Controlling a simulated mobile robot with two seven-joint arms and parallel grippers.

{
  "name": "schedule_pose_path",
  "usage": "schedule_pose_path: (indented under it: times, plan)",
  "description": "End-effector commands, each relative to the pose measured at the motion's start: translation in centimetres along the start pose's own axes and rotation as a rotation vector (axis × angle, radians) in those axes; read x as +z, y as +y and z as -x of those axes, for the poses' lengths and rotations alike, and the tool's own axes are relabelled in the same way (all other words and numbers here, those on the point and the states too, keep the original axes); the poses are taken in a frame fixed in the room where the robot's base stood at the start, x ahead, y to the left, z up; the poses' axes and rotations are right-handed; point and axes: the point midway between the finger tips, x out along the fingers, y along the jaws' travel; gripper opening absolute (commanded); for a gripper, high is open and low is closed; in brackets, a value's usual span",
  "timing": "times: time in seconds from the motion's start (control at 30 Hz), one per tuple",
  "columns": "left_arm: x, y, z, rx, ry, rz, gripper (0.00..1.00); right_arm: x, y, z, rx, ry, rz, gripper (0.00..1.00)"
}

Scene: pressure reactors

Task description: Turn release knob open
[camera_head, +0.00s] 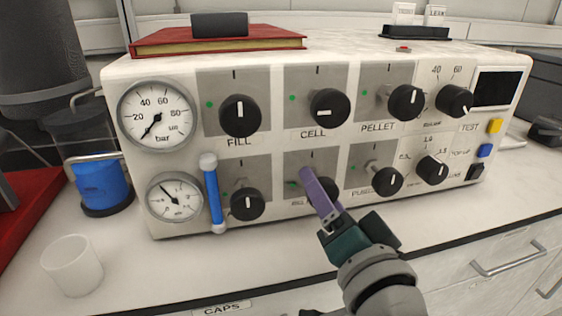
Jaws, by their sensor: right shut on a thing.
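The release knob (336,188) is a black knob in the lower row of the white panel (265,150), right of the lower-left knob. Its label is mostly covered, with only the first letters showing. My right gripper (318,185), with purple fingers, reaches up from the lower right and is shut on this knob. The fingers hide much of the knob, so its pointer mark cannot be seen. My left gripper is not in view.
Nearby are the fill knob (240,116), cell knob (330,109), pellet knob (405,102) and purge knob (387,181). A blue-sleeved handle (213,195) stands out beside the lower gauge (174,197). A white cup (72,265) stands on the bench at left.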

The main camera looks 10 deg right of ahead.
Motion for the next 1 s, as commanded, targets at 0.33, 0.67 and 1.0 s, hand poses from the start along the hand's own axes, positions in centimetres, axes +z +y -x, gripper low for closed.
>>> schedule_pose_path:
  times: [0.33,0.67,1.0]
  plan:
    - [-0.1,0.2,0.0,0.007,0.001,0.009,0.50,0.0,0.0,0.0,-0.001,0.001,0.001,0.80]
    - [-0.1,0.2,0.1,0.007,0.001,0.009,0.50,0.0,0.0,0.3,0.001,-0.001,0.000,0.84]
    - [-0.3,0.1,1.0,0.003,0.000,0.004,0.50,0.0,0.0,6.2,0.002,-0.004,0.001,0.84]
